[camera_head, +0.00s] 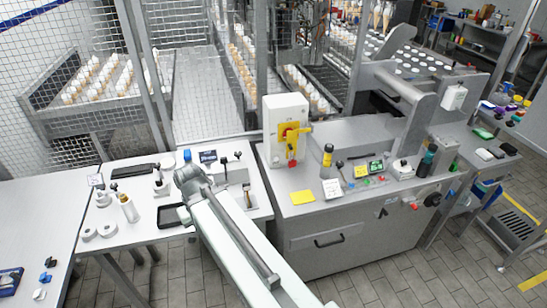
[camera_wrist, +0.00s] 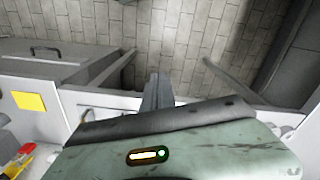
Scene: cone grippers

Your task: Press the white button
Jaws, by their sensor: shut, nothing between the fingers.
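My arm reaches up from the bottom of the head view, and its end (camera_head: 187,176) is over the white table left of the grey machine cabinet. The fingers are too small to make out there. In the wrist view my gripper (camera_wrist: 157,90) shows as dark fingers close together, shut and empty, with floor and cabinet beyond. I cannot pick out a white button for certain. Small controls, including a red and black knob (camera_head: 432,199), sit on the right of the machine cabinet (camera_head: 350,222). A white box with a yellow and red switch (camera_head: 288,130) stands on its top.
The white table (camera_head: 135,235) holds bottles, rolls and a black tray (camera_head: 172,215). A yellow bottle (camera_head: 327,158), a yellow note (camera_head: 302,197) and a white card (camera_head: 332,189) are on the cabinet top. Wire fencing (camera_head: 195,90) stands behind. Tiled floor lies in front.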

